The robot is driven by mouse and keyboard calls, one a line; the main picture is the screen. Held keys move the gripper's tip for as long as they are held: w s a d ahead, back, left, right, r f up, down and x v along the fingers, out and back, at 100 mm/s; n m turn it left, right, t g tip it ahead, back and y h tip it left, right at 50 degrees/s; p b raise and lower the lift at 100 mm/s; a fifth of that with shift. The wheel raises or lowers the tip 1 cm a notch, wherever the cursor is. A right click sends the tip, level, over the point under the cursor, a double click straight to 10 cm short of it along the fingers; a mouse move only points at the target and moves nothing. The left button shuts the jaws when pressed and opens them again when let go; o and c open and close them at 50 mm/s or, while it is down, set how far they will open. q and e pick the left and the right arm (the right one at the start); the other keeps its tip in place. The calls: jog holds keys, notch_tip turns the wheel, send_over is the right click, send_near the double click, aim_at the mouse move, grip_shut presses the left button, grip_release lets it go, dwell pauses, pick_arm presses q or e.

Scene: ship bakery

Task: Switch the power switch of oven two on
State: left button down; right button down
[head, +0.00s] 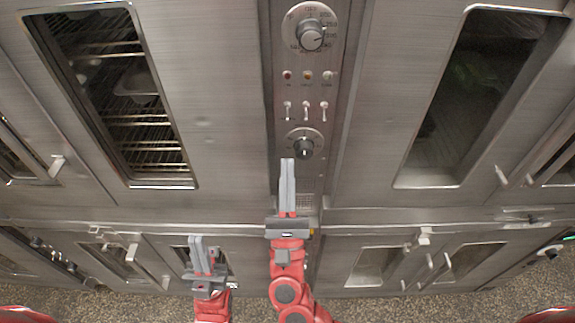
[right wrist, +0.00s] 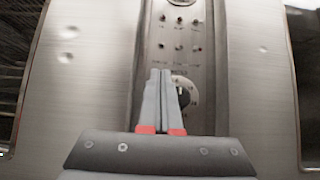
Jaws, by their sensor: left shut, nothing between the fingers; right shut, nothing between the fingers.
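A narrow metal control panel runs down the middle of the head view, between two oven doors. Three small toggle switches (head: 307,105) sit in a row on it; they also show in the right wrist view (right wrist: 178,47). Their labels are too small to read, so I cannot tell which is the power switch or which oven this is. My right gripper (head: 287,163) is shut and empty, its fingertips below the switches and beside the lower dial (head: 304,148). It also shows in the right wrist view (right wrist: 160,73). My left gripper (head: 198,240) is shut and empty, lower left.
Above the switches are three small lamps (head: 307,75) and a large dial (head: 310,37). A left oven window (head: 125,85) shows wire racks; the right oven window (head: 470,95) is dark. Lower doors with protruding handles (head: 424,236) line the bottom, above a speckled floor.

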aim_at(287, 120)
jog(key=shift+p+x, duration=1.35)
jog(key=shift+x, duration=2.25)
jog(key=shift+s+r, duration=0.55)
jog(key=shift+s+r+p, duration=0.25)
jog(key=shift+r+p, duration=0.05)
jog(key=shift+p, duration=0.1)
jog(key=shift+s+r, duration=0.25)
jog(key=shift+r, duration=0.25)
